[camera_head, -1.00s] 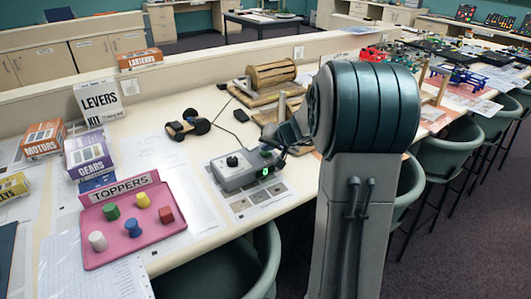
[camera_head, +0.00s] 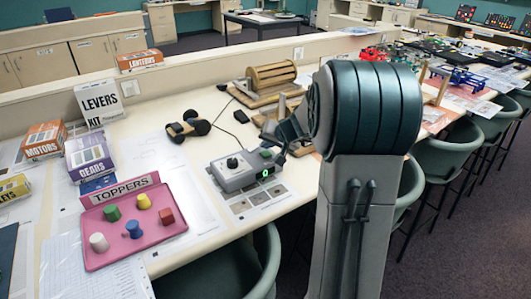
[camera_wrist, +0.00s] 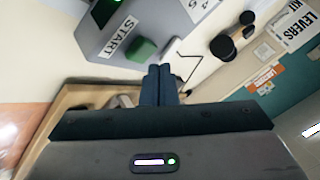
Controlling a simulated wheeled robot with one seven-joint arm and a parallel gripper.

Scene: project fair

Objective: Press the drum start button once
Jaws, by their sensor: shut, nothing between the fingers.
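A grey control box (camera_head: 236,178) with a black knob stands on a sheet on the long table. Its green button (camera_head: 266,153) is at the back right, and a lit green display is on its front. The wrist view shows the green start button (camera_wrist: 142,48) beside a START label (camera_wrist: 119,37). My gripper (camera_wrist: 159,72) is shut and empty, its fingertips just beside the button. Whether they touch it I cannot tell. In the head view my gripper is partly hidden behind my arm. The wooden drum (camera_head: 271,74) stands on a wooden base behind the box.
A pink toppers tray (camera_head: 170,229) with coloured pegs is at the front left. Kit boxes, including a levers box (camera_head: 98,102), stand at the left. A small wheeled thing (camera_head: 187,128) and a cable lie behind the control box. Green chairs (camera_head: 445,160) line the table's front.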

